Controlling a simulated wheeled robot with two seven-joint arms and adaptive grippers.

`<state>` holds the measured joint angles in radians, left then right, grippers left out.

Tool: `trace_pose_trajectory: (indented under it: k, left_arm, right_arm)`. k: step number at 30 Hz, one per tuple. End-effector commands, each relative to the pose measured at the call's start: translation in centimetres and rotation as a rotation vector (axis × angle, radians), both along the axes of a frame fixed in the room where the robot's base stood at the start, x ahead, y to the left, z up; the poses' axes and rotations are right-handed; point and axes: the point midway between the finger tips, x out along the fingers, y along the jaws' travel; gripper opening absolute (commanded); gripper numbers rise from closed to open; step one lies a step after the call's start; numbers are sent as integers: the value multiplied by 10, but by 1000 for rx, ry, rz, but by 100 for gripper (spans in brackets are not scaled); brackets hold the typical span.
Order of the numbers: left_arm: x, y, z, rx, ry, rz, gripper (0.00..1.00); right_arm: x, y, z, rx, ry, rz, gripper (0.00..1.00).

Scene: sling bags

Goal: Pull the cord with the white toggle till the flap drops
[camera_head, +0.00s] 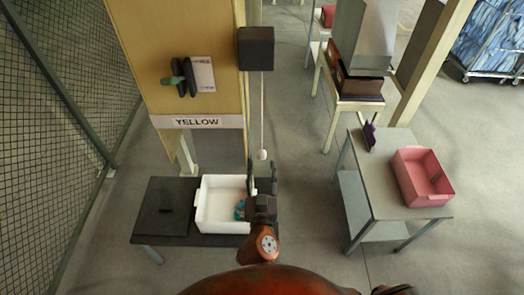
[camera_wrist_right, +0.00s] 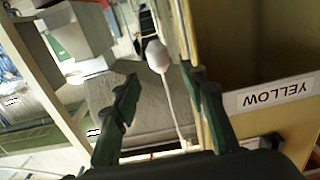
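A thin pale cord (camera_head: 262,105) hangs from a dark box (camera_head: 256,48) on the tan cabinet. At its lower end is a white toggle (camera_head: 262,154), seen also in the right wrist view (camera_wrist_right: 158,56). My right gripper (camera_head: 263,178) is open below the toggle in the head view. In the wrist view its fingers (camera_wrist_right: 160,88) are apart, with the toggle in the gap near the fingertips; it is not gripped. Whether the fingers touch the cord, I cannot tell. The flap cannot be told for sure. My left gripper is not in view.
The cabinet bears a "YELLOW" label (camera_head: 197,122). Below, a white bin (camera_head: 205,218) with a teal item stands on a black table (camera_head: 160,222). A pink bin (camera_head: 422,176) sits on a grey table at right. Mesh fencing lines the left.

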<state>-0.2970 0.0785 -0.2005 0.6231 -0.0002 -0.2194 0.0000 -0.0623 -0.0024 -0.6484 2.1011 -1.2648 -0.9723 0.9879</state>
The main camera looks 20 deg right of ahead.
Motion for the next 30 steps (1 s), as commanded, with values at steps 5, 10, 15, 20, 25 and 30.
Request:
trace_pose_trajectory:
  k: [5,10,15,20,25,30]
  left_arm:
    - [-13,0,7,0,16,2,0]
    - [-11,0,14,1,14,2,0]
    - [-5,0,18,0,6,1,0]
    - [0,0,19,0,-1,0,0]
    - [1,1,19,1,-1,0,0]
    - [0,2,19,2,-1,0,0]
  right_arm:
    - [22,-7,4,-2,-5,-2,39]
    - [49,-14,4,-4,-3,-1,39]
    - [66,-19,1,-3,-1,0,39]
    - [72,-21,1,-2,0,0,39]
    - [72,-21,0,-2,1,-1,39]
    - [72,-21,0,-2,1,-1,30]
